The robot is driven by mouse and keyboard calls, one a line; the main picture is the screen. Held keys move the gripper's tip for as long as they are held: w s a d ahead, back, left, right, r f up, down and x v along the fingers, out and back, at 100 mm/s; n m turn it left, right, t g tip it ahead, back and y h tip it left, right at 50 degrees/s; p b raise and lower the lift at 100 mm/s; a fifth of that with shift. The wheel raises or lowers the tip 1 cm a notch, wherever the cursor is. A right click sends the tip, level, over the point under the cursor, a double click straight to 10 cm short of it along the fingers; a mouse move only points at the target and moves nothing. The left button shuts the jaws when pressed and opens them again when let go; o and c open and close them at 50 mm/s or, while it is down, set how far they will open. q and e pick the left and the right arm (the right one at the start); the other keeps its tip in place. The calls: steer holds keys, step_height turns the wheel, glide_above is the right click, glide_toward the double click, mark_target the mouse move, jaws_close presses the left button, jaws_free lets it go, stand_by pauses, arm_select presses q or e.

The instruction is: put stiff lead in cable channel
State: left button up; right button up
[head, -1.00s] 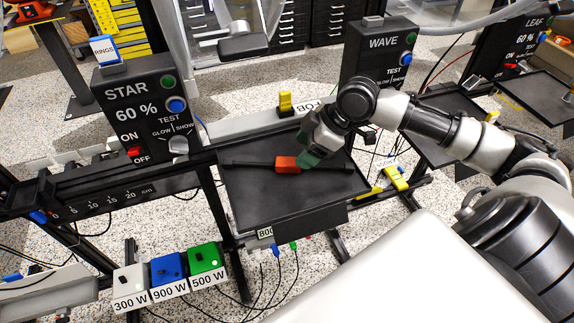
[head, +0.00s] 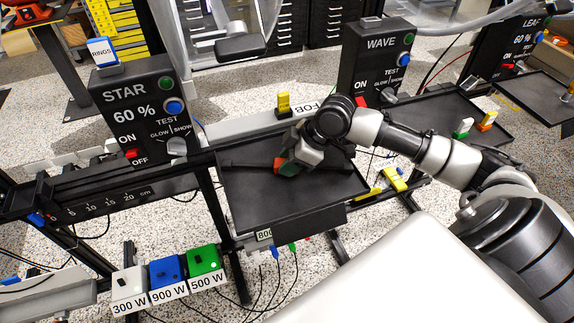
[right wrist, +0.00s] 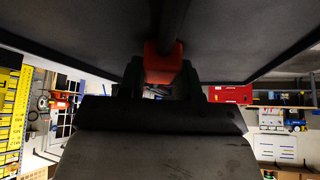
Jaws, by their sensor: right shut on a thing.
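The stiff lead is a thin black rod (head: 240,166) with a red sleeve (head: 278,164) near its middle. It lies across the dark tray (head: 275,212). My right gripper (head: 288,167) is over the tray, shut on the lead at the red sleeve and hiding part of it. In the right wrist view the red sleeve (right wrist: 160,65) sits between the fingers and the black rod (right wrist: 174,22) runs up from it. I cannot tell which part is the cable channel. My left gripper is not in view.
The STAR box (head: 135,110) stands left of the tray and the WAVE box (head: 378,60) behind it. A white bar (head: 245,123) with a yellow clip (head: 283,102) runs behind the tray. White, blue and green switch boxes (head: 167,274) sit front left. The tray's front is bare.

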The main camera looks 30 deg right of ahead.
mark_target(277, 162)
steer(key=shift+c, duration=0.4)
steer(key=shift+r, duration=0.15)
steer(key=shift+r, duration=0.25)
step_height(277, 162, up, 3)
steer(key=shift+r, duration=0.1)
steer(key=s+d+r+p, duration=0.5)
steer(key=s+r+p, duration=0.2)
steer(key=s+p, duration=0.3)
steer(key=shift+s+d, duration=0.15)
